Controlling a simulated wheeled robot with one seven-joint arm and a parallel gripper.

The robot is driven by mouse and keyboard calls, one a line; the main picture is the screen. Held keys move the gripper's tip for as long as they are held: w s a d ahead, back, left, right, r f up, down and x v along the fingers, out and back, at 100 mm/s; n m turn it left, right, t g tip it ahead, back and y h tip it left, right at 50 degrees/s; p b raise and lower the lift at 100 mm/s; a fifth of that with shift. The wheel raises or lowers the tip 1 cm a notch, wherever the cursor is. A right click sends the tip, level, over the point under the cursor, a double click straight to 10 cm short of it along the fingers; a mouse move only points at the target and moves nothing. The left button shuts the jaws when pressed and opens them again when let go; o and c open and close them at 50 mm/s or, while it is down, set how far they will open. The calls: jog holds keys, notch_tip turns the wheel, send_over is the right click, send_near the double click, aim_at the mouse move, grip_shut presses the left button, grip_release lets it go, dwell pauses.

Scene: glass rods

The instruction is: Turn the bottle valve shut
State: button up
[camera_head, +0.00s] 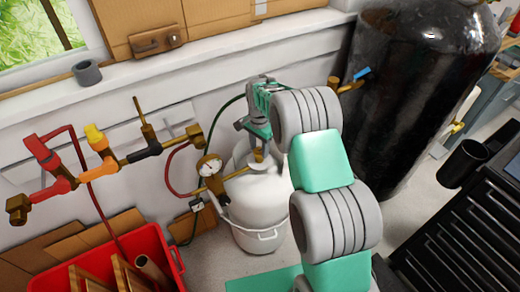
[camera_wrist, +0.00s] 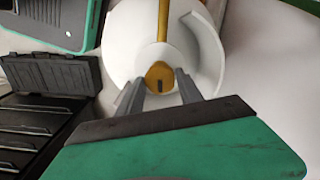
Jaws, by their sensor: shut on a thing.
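The white gas bottle (camera_head: 262,205) stands upright on the floor below the wall. Its brass valve (camera_head: 258,156) is on top, with a brass pipe leading from it to a round gauge (camera_head: 210,166). My gripper (camera_head: 260,140) points down over the valve; my arm partly covers it in the head view. In the wrist view my gripper (camera_wrist: 161,84) has its two grey fingers on either side of the round brass valve knob (camera_wrist: 160,76), shut on it. A dark slot shows on the knob. The white bottle top (camera_wrist: 208,45) surrounds it.
A pipe manifold with red, yellow and black valves (camera_head: 100,160) is at the left. A red crate (camera_head: 60,268) stands below it. A large black tank (camera_head: 415,90) is at the right, near a dark drawer cabinet (camera_head: 465,235). A hose runs behind the bottle.

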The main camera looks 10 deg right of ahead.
aim_at(259, 151)
jog(key=shift+w+r+m, duration=0.1)
jog(key=shift+w+m, duration=0.05)
jog(key=shift+m, duration=0.45)
jog(key=o, duration=1.4)
notch_tip(259, 151, up, 8)
jog(key=shift+f+b, duration=0.15)
jog(key=shift+b, duration=0.2)
